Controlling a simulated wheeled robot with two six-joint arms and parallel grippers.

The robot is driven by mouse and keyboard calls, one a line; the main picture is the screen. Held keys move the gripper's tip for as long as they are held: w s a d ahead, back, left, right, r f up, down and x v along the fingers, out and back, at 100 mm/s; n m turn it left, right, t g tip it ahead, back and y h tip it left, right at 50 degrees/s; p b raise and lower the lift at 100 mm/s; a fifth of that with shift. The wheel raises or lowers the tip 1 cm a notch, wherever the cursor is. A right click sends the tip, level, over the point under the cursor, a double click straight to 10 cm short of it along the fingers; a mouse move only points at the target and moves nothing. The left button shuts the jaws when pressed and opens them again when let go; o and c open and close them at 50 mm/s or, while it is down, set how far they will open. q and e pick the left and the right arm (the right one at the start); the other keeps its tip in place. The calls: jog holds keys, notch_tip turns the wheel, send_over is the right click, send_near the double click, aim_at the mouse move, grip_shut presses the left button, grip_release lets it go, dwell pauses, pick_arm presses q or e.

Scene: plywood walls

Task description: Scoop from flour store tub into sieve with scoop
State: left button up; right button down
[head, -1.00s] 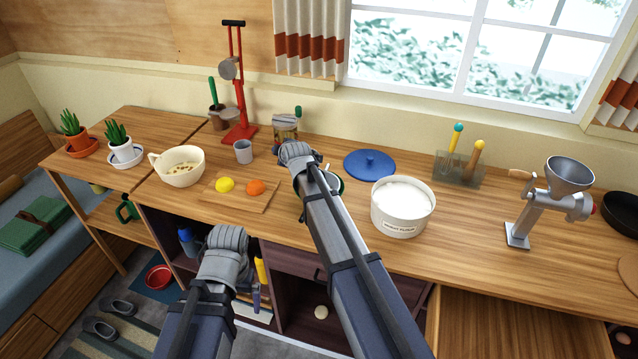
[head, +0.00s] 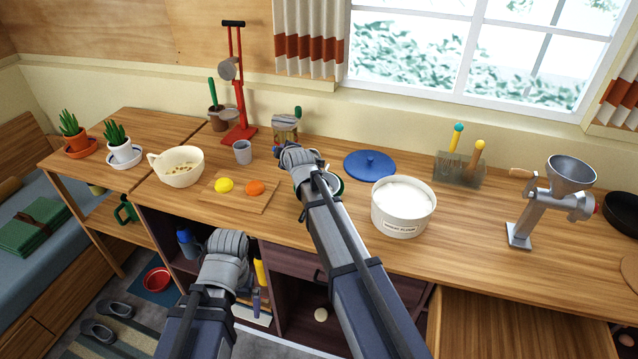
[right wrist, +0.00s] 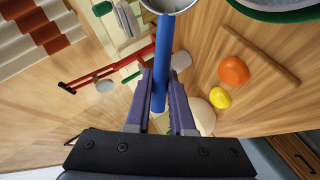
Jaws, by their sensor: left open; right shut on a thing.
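The white flour store tub (head: 403,222), full of white flour (head: 404,193), stands open on the counter right of my arms. My right gripper (right wrist: 160,112) is shut on the blue handle of the scoop (right wrist: 162,62). The scoop's metal cup (right wrist: 172,4) is cut off at the top of the right wrist view, so its contents are hidden. The green-rimmed sieve (head: 340,186) is mostly hidden behind my right arm, left of the tub. A green rim (right wrist: 280,15) also shows in the right wrist view. My left gripper (head: 228,240) is open and empty in front of the counter.
The tub's blue lid (head: 370,164) lies behind the tub. A board (head: 240,202) with a yellow and an orange piece lies left of my right arm. A cream bowl (head: 180,180), a grey cup (head: 243,152) and a red press (head: 240,130) stand further left; a grinder (head: 525,225) stands right.

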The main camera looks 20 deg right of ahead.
pick_arm(q)
jog(key=shift+s+d+f+b, duration=0.1)
jog(key=shift+d+f+b, duration=0.05)
jog(key=shift+f+b, duration=0.45)
jog(key=shift+s+d+f+b, duration=0.1)
jog(key=shift+f+b, duration=0.35)
jog(key=shift+f, duration=0.1)
pick_arm(e)
jog(key=shift+s+d+r+t, duration=0.1)
jog(key=shift+s+r+t, duration=0.05)
jog(key=shift+s+t, duration=0.45)
